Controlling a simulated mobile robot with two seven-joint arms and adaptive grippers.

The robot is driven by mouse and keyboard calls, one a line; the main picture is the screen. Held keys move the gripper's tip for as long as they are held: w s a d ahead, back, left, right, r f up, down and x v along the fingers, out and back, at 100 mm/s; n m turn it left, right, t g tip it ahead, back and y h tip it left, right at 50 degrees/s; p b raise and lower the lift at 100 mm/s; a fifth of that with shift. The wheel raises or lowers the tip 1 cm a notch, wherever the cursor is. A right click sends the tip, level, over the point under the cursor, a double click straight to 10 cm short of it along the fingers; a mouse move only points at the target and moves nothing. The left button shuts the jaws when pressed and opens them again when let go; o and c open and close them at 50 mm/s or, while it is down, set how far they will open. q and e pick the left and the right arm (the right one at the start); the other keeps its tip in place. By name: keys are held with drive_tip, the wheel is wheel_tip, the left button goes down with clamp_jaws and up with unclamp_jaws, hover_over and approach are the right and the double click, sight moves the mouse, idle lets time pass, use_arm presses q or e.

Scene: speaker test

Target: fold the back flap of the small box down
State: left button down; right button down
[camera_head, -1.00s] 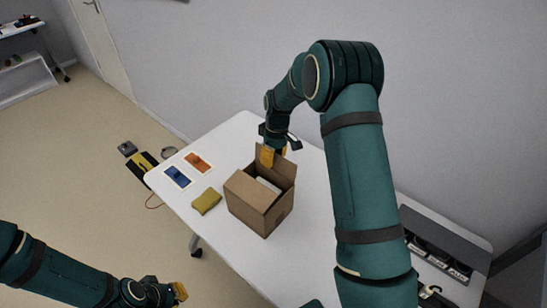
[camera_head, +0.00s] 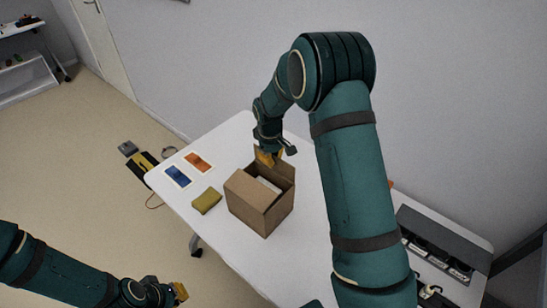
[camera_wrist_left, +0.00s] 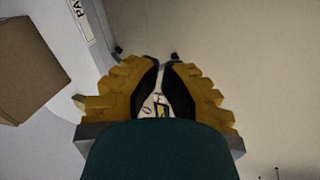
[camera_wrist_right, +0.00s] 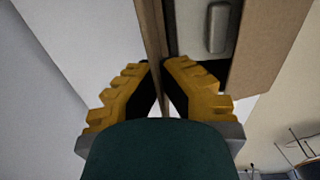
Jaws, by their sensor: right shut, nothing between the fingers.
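The small brown box (camera_head: 250,205) stands open on the white table, with a white object (camera_head: 268,184) partly visible inside. Its back flap (camera_head: 284,170) is at the far side by my right gripper; how far it leans is hard to tell. My right gripper (camera_head: 267,157) is shut and empty at the box's back edge. In the right wrist view its fingertips (camera_wrist_right: 160,62) are close to a thin brown panel edge (camera_wrist_right: 152,25), beside the box opening. My left gripper (camera_head: 180,292) looks shut and empty, low and away from the table; its fingertips (camera_wrist_left: 162,62) nearly meet.
Blue (camera_head: 177,176) and orange (camera_head: 198,162) items lie near the table's left edge. A grey unit (camera_head: 440,245) is at the right.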

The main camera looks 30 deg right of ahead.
drive_tip(key=shift+s+a+f+t+h+b, duration=0.1)
drive_tip(key=shift+s+a+t+h+b, duration=0.15)
drive_tip(key=shift+h, duration=0.25)
drive_tip(key=shift+s+a+f+t+h+b, duration=0.15)
drive_tip(key=shift+a+h+b, duration=0.15)
drive_tip(key=shift+h, duration=0.2)
drive_tip(key=shift+s+a+f+t+h+b, duration=0.1)
drive_tip(key=shift+a+t+h+b, duration=0.15)
drive_tip(key=shift+h+b, duration=0.35)
drive_tip(key=shift+a+t+h+b, duration=0.15)
drive_tip(key=shift+t+h+b, duration=0.1)
drive_tip(key=shift+h+b, duration=0.3)
drive_tip(key=c, duration=1.2)
unclamp_jaws()
drive_tip(key=v, duration=1.2)
drive_tip(key=shift+c, duration=0.3)
